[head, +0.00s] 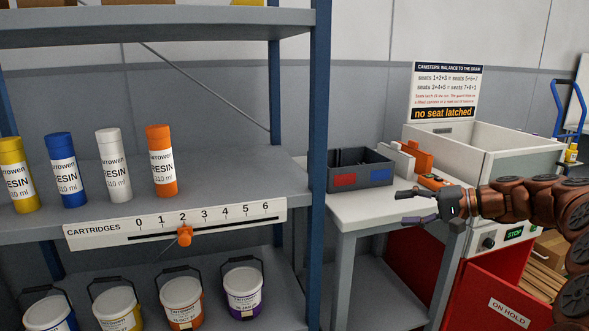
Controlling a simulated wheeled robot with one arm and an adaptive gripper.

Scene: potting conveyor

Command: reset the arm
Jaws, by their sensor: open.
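My gripper (405,206) is at the right of the head view, on the end of my brown arm reaching in from the right edge. Its dark fingers point left and are spread open with nothing between them. It shows in front of the white side table (350,208), below and right of a grey bin. Its exact height over the table cannot be told.
Shelving (318,150) at left holds resin cartridges (114,165), a slider scale (180,222) with its orange marker near 2, and several buckets (181,302) below. A grey bin (375,173) stands on the table. A red and white machine (470,300) stands at right.

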